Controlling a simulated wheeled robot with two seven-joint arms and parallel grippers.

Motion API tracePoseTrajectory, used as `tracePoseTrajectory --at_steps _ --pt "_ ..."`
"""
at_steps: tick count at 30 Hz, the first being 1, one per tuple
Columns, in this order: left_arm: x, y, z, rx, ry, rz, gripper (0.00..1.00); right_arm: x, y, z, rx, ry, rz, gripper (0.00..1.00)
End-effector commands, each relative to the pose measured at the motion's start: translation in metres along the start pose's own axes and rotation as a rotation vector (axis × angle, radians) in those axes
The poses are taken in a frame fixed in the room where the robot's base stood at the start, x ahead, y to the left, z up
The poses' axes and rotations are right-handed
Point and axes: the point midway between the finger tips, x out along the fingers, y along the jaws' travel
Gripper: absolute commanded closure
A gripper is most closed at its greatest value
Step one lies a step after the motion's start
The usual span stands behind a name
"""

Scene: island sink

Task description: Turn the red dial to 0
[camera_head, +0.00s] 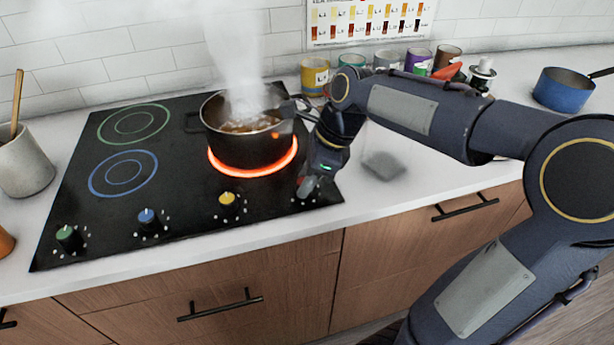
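The black cooktop (190,185) has a green, a blue and a yellow dial along its front edge. The red dial is not visible; the front right corner, where a fourth dial position shows white tick marks, is covered by my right gripper (306,188). The gripper points down there, its fingertips low at the cooktop surface. I cannot tell whether its fingers are open or shut on a dial. The burner ring (250,175) under the dark pot (240,150) glows orange-red. The pot holds brownish liquid and steams heavily. My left gripper is not in view.
The green dial (69,238), blue dial (149,220) and yellow dial (227,203) stand left of my gripper. Several colored cans line the back wall. A blue saucepan (563,92) is at far right. A utensil crock (24,163) stands left. The counter right of the cooktop is mostly clear.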

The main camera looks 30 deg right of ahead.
Motion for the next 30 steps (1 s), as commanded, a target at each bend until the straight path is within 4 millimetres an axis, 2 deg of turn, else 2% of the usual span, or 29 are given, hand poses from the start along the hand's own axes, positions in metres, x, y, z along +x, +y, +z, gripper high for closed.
tracePoseTrajectory --at_steps 1,5,17,30 --pt "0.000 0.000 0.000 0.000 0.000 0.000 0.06 0.000 0.000 0.000 0.000 0.000 0.000 0.74" --pt "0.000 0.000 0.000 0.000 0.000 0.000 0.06 0.000 0.000 0.000 0.000 0.000 0.000 0.91" --pt "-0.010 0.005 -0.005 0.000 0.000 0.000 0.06 -0.003 -0.001 0.001 -0.070 0.000 0.033 0.92" --pt "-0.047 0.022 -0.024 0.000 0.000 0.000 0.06 -0.005 -0.003 0.003 -0.405 0.001 0.173 0.92"
